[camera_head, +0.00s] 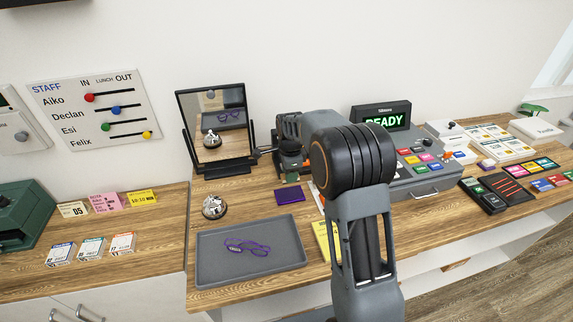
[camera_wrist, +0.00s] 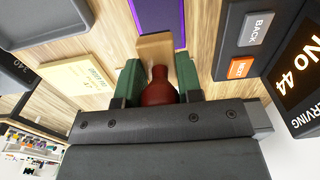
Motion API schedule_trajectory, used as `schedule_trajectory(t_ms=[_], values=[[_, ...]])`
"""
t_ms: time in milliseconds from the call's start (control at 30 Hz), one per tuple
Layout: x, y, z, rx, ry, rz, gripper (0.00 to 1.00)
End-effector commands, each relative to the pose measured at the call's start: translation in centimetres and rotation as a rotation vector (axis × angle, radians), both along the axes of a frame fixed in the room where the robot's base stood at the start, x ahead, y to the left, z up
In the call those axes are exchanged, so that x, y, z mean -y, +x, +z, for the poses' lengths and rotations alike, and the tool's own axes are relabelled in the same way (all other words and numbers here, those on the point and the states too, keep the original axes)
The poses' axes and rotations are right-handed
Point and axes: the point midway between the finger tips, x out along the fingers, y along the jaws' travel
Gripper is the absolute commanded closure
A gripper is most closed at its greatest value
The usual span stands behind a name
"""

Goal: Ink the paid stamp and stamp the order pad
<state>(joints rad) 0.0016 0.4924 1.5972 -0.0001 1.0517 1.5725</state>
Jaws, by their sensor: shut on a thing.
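My gripper (camera_head: 291,177) is behind my arm in the head view, just beyond the purple ink pad (camera_head: 290,195). In the wrist view its green fingertips (camera_wrist: 159,76) are shut on the dark red handle of a stamp (camera_wrist: 160,88). The stamp's wooden block (camera_wrist: 155,46) shows past the handle, close to the purple pad (camera_wrist: 158,14). I cannot tell whether they touch. The stamp's face and any word on it are hidden. A cream pad with small print (camera_wrist: 80,72), perhaps the order pad, lies left of the fingers.
A grey tray (camera_head: 215,270) with purple glasses (camera_head: 247,246) and a bell (camera_head: 214,207) are at left. A mirror (camera_head: 217,125) stands behind. A grey button console (camera_head: 425,177) is at right. BACK (camera_wrist: 256,28) and NEXT buttons are near the gripper's right.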

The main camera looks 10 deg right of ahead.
Motion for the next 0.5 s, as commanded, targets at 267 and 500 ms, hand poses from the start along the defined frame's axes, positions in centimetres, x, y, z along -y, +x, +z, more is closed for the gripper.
schedule_trajectory(t_ms=[267,500], values=[[-0.1,0.0,-1.5,-0.001,0.000,0.001,0.82],[-0.1,0.0,-3.7,0.000,0.000,0.003,0.82]])
